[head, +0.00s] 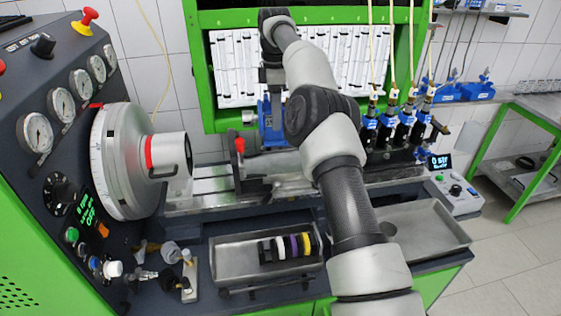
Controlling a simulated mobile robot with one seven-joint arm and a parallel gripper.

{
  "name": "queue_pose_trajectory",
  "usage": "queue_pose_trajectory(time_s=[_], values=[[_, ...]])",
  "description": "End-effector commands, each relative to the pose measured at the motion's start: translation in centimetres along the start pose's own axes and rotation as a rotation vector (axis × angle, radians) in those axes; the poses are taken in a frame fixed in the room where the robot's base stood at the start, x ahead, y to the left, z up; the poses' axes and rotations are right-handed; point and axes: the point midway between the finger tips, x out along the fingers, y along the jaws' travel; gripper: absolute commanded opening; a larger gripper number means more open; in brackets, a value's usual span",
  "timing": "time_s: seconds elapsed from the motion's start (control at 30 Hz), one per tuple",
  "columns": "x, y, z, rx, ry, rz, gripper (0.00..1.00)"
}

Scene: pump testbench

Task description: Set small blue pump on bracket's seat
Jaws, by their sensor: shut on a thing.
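The small blue pump (268,125) is held upright above the back part of the bench bed, left of my arm's elbow. My gripper (272,90) points down and is shut on the top of the pump; the fingertips are small and partly hard to make out. A dark bracket (250,186) with a red-knobbed lever (239,146) stands on the bed just below and left of the pump. The bracket's seat is not clearly visible. I cannot tell whether the pump touches the bracket.
A silver drum (125,160) on the green console stands to the left. A metal tray (230,262) with coloured rings lies in front, and another tray (425,232) is at the right. Blue injectors (405,125) with hoses stand behind right. My arm covers the bed's middle.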

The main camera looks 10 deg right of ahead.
Motion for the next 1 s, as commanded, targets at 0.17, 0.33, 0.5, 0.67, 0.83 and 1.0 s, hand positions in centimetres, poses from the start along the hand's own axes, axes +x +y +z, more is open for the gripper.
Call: queue_pose_trajectory(time_s=[0.17,0.33,0.5,0.67,0.83,1.0], values=[[-0.5,0.2,0.2,-0.073,-0.001,0.000,0.00],[0.6,0.2,0.4,-0.086,0.000,-0.005,0.00],[2.9,0.1,0.3,-0.088,-0.001,-0.006,0.00],[4.8,0.2,0.2,-0.086,-0.001,-0.002,0.00],[6.2,0.2,0.3,-0.086,-0.001,-0.002,0.00],[8.5,0.2,0.2,-0.086,0.000,-0.002,0.00]])
